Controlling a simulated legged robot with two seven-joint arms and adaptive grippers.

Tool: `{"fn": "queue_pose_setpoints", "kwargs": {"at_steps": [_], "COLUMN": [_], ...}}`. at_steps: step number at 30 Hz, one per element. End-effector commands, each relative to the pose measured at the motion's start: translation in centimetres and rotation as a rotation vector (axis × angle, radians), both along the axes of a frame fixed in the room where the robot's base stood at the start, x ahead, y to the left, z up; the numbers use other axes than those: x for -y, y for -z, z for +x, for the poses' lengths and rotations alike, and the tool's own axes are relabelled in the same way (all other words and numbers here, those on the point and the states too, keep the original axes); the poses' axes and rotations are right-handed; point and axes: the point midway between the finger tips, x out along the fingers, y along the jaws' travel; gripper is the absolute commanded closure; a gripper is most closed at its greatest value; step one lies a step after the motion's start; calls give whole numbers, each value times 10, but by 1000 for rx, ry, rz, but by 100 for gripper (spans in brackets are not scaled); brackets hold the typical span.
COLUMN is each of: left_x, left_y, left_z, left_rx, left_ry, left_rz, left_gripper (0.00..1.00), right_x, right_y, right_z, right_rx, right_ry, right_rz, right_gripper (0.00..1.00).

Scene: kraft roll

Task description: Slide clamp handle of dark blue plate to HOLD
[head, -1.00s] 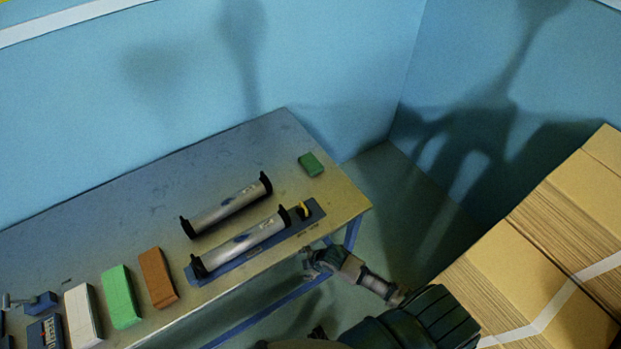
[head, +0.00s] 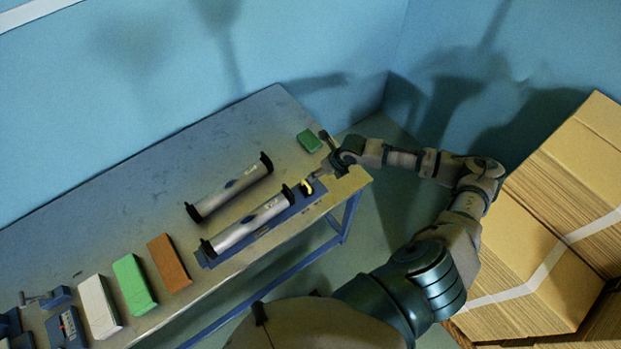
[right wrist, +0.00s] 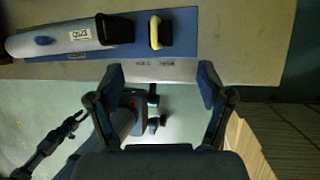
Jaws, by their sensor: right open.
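The dark blue plate (head: 232,252) lies along the table's front edge, bearing a grey roller (head: 248,225) with black ends. The yellow clamp handle (head: 307,187) stands at the plate's right end. In the right wrist view the handle (right wrist: 155,32) is upright beside the roller's black end. My right gripper (head: 322,160) is just beyond the handle in the head view. In the right wrist view its open fingers (right wrist: 162,88) are empty, below and apart from the handle. Small lettering near the handle is unreadable. A forked dark end, seemingly my left gripper (right wrist: 75,122), shows small at left.
A second roller (head: 230,187) lies behind the plate. A green block (head: 309,141) sits at the far right corner. White (head: 99,306), green (head: 134,284) and brown (head: 169,263) blocks stand left. Stacked cardboard (head: 545,245) is at right.

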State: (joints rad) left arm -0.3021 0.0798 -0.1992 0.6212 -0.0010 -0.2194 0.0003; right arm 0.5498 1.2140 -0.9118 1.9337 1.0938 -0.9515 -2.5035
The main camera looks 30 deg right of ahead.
Motion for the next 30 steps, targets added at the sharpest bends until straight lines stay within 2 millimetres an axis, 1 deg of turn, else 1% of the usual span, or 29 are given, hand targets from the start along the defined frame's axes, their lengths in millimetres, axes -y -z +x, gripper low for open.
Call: {"fn": "queue_pose_setpoints", "kwargs": {"at_steps": [1,12,18,21,24,30], "left_x": [0,0,0,0,0,0], "left_y": [-1,-6,-7,-7,-7,-7], "left_z": [1,1,2,2,2,2], "left_rx": [0,1,1,1,1,1], "left_ry": [0,1,1,1,0,0], "left_rz": [0,0,0,0,0,0], "left_gripper": [63,63,63,63,63,63], "right_x": [-4,-22,-29,-31,-31,-32], "right_y": [10,82,116,127,135,139], "right_z": [4,34,48,53,56,57], "right_rx": [-4,-3,-1,-1,0,1], "right_ry": [1,3,3,3,3,1], "right_rz": [4,2,1,1,1,0], "right_gripper": [21,21,21,21,21,21]}}
